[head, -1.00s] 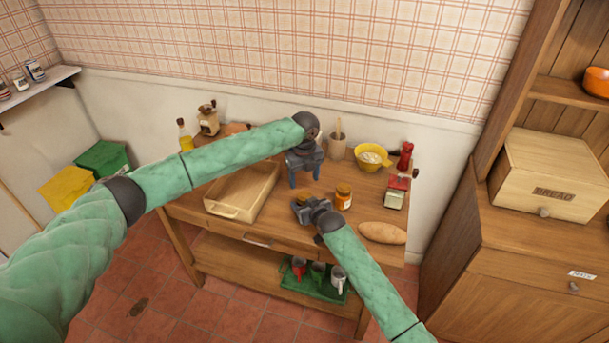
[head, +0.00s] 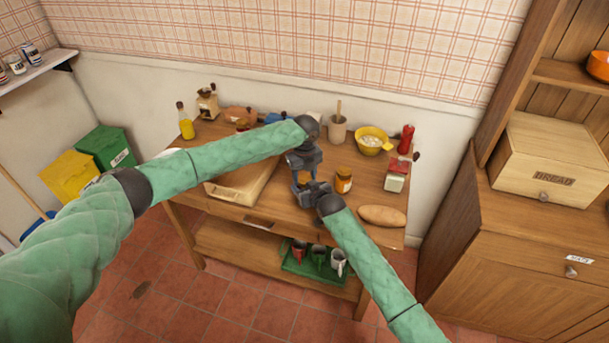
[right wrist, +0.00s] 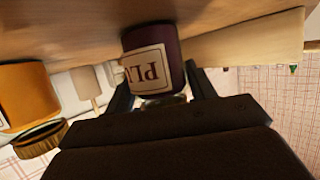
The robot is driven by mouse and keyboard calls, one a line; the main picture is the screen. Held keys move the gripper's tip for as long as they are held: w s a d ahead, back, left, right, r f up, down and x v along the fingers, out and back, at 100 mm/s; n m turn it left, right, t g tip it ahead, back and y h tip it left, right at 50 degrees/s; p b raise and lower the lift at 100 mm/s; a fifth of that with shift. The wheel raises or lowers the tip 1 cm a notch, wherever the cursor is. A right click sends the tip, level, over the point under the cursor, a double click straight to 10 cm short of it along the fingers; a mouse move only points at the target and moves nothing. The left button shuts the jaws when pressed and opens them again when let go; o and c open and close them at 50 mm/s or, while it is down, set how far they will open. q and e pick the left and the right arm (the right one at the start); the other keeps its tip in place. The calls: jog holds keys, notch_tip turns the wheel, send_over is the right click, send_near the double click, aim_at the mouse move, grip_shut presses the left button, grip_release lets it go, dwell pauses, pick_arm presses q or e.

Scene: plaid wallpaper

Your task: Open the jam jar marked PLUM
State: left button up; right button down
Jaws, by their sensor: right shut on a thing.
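The plum jar (right wrist: 152,58) is dark purple with a cream label, of which "PLU" shows upside down in the right wrist view. That view is inverted, and the jar stands on the table. My right gripper (head: 308,191) is shut on the jar, one finger on each side. In the head view only the jar's golden lid (head: 303,177) shows between my grippers. My left gripper (head: 306,179) points down from above, its fingers spread on either side of the lid. Whether they touch it is too small to tell.
An orange jar (head: 344,181) stands just right of the plum jar; it also shows in the right wrist view (right wrist: 26,95). A bread loaf (head: 382,216), a red-topped box (head: 396,178) and a yellow bowl (head: 371,141) are further right.

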pick_arm(q)
jog(key=c, duration=0.6)
jog(key=n, duration=0.6)
jog(key=shift+n, duration=0.3)
jog(key=o, duration=1.1)
